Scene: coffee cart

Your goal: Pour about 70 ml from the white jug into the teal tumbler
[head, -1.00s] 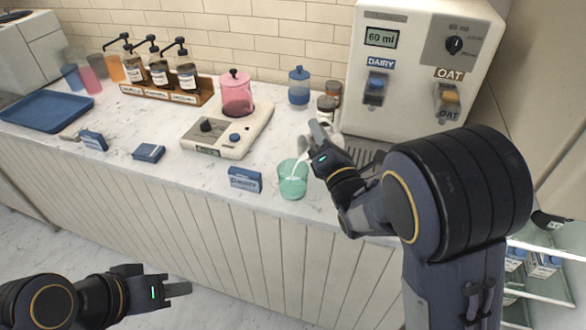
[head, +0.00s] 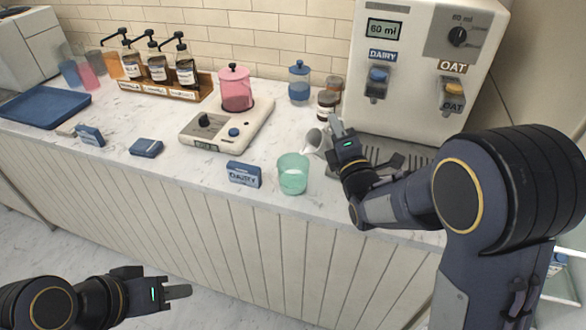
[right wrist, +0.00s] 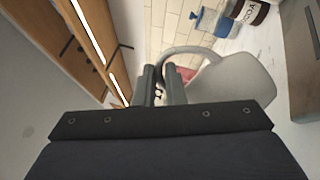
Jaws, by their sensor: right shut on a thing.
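The teal tumbler (head: 293,175) stands upright on the counter near its front edge. The liquid in it is hard to make out through the teal wall. The white jug (head: 315,141) is just behind and right of the tumbler, tilted with its opening toward the left.
A blue dairy box (head: 244,174) stands just left of the tumbler. The milk dispenser (head: 420,65) with its drip tray is behind my right arm. A pink pot (head: 235,88) sits on a white scale-like base (head: 222,130). Dark-lidded jars (head: 327,103) stand behind the jug.

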